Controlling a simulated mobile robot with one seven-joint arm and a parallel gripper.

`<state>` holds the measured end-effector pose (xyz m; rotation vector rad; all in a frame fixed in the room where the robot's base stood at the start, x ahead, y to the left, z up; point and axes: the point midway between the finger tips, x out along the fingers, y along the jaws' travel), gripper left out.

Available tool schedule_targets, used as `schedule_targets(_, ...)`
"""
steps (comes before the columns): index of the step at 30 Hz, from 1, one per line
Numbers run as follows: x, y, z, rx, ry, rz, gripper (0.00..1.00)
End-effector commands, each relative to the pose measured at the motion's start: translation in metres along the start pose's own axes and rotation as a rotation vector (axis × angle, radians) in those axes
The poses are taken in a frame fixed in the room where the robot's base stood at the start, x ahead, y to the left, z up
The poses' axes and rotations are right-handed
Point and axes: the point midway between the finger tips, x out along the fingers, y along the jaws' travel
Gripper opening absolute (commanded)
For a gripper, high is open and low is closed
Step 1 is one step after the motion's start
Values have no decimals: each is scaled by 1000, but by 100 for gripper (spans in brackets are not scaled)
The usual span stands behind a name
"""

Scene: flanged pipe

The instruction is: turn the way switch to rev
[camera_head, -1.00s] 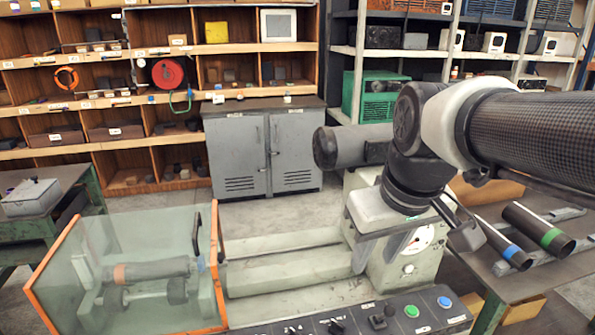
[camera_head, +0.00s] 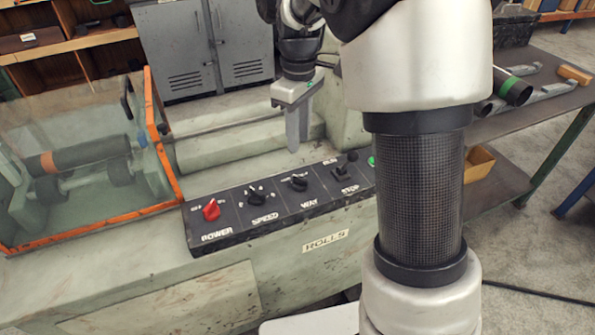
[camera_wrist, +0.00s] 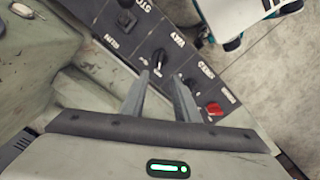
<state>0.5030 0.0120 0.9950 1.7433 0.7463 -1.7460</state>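The way switch (camera_head: 299,184) is a black knob with a white pointer line, above the label WAY on the dark control panel (camera_head: 225,216). It also shows in the wrist view (camera_wrist: 159,60), just beyond my fingertips. My gripper (camera_head: 293,148) is above and behind the panel in the head view. In the wrist view my gripper (camera_wrist: 161,80) has its two fingers apart with nothing between them. The fingers look apart from the knob. The small position marks beside the knob are too small to read surely.
The red power knob (camera_head: 211,210) and the black speed knob (camera_head: 257,195) lie left of the way switch. A black stop-side lever (camera_head: 343,170) is to its right. A glass guard with an orange frame (camera_head: 160,140) stands left. My arm covers the right part of the panel.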

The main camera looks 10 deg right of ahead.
Motion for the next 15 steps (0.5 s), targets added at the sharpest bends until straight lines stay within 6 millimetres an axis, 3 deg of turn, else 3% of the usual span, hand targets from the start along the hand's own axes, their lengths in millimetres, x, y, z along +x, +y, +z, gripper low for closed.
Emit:
schedule_targets(1,15,-1,1,0,-3,-3,28)
schedule_targets(9,73,-1,1,0,-2,-2,28)
schedule_targets(15,104,0,0,2,0,-1,28)
